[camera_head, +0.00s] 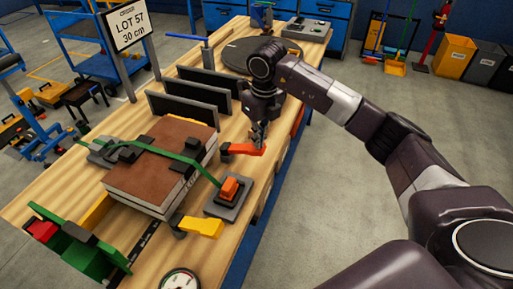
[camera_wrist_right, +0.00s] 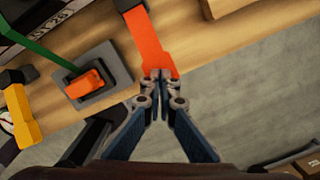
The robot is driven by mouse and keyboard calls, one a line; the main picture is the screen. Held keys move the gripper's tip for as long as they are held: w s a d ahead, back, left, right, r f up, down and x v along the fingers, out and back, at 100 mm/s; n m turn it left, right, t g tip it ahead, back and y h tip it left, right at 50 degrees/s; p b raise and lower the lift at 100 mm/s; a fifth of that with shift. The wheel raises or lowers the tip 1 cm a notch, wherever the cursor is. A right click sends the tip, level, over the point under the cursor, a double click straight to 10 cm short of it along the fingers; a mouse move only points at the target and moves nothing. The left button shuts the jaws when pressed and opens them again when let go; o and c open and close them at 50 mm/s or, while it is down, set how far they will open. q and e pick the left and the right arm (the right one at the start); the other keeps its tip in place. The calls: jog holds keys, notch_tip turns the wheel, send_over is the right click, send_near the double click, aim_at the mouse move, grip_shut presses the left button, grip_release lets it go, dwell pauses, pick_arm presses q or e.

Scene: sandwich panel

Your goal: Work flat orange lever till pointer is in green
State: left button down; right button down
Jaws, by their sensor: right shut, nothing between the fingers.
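The flat orange lever (camera_head: 243,149) sticks out near the bench's right edge, beside the brown block stack. In the right wrist view the lever (camera_wrist_right: 148,42) runs down to my fingertips. My right gripper (camera_head: 261,141) is shut and empty, pointing down at the lever's outer end. In the right wrist view the shut fingertips (camera_wrist_right: 160,76) overlap the lever's end; I cannot tell whether they touch it. A round gauge (camera_head: 181,281) is cut off at the bottom of the head view, and its pointer and green zone cannot be read. My left gripper is not in view.
A brown-topped block stack (camera_head: 160,171) sits under a green strap (camera_head: 178,155). An orange switch (camera_head: 230,188) on a grey base and a yellow handle (camera_head: 201,227) are close by. Black upright plates (camera_head: 190,103) stand behind.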

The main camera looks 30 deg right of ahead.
aim_at(260, 151)
notch_tip(260, 151, down, 4)
jog(key=b, duration=0.3)
jog(key=shift+f, duration=0.25)
jog(key=shift+s, duration=0.1)
jog(key=shift+s+r, duration=0.2)
jog(key=shift+s, duration=0.05)
jog(key=shift+s+d+r+p, duration=0.2)
jog(key=shift+s, duration=0.45)
jog(key=shift+s+d+r+p, duration=0.15)
jog(key=shift+s+p, duration=0.05)
jog(key=shift+s, duration=0.4)
